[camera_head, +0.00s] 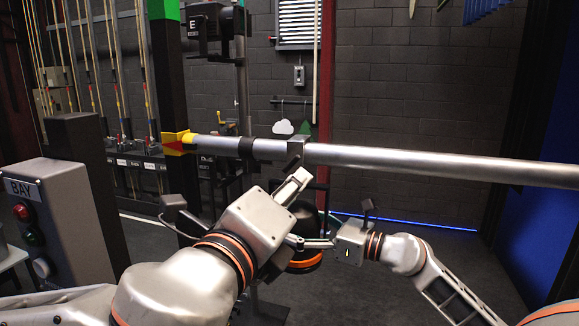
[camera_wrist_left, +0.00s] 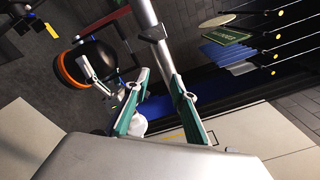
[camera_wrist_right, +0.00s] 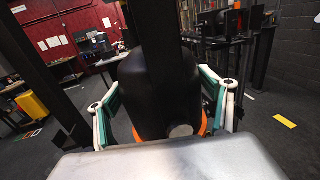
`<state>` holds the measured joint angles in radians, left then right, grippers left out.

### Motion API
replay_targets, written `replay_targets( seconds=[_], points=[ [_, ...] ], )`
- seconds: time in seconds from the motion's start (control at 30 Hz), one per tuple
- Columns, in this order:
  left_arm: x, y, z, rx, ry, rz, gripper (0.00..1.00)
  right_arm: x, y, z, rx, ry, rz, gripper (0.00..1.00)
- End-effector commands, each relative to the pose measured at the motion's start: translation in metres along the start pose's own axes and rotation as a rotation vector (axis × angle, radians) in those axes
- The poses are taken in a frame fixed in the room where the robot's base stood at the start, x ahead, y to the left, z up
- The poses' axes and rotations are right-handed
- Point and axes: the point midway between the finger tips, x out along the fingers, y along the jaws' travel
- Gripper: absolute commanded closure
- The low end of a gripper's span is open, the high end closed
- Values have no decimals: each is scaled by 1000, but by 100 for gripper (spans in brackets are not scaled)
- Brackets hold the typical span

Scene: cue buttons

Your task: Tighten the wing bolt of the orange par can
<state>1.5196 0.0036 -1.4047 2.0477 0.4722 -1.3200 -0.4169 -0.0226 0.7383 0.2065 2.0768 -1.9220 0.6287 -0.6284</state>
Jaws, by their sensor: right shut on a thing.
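The par can, black with an orange rim (camera_head: 304,262), hangs below the pipe, partly hidden by my arms. Its dark body and rim also show at upper left in the left wrist view (camera_wrist_left: 92,62). My right gripper (camera_head: 303,243) is shut on the can; in the right wrist view the black can body (camera_wrist_right: 160,90) fills the space between its fingers. My left gripper (camera_wrist_left: 159,80) is open and apart from the can, its fingertips just below the pipe near a clamp (camera_head: 295,153). I cannot make out the wing bolt.
A long silver pipe (camera_head: 420,163) crosses the head view, with a yellow and red end piece (camera_head: 178,142) at left. A grey button box (camera_head: 50,215) and dark post stand at left. The right wrist view shows a yellow floor strip (camera_wrist_right: 285,121).

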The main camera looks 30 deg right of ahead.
Motion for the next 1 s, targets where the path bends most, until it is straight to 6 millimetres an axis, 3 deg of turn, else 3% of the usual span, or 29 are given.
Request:
replay_targets(
  seconds=[0.3, 0.5, 0.7, 0.87, 1.0],
  points=[
    [2, 8, 13, -804, -22, 4, 75, 0, 0, 1, 0, -1, 0, 75],
    [2, 18, 24, -1215, -48, 6, 75, 0, 0, 1, 0, -1, 0, 75],
    [3, 26, 31, -1427, -66, 3, 75, 0, 0, 1, 0, -1, 0, 75],
    [10, 28, 33, -1465, -72, 3, 75, 0, 0, 1, -1, -1, 0, 75],
    [28, 28, 34, -1462, -72, 3, 75, 0, 0, 1, -1, -1, 0, 75]
  ],
)
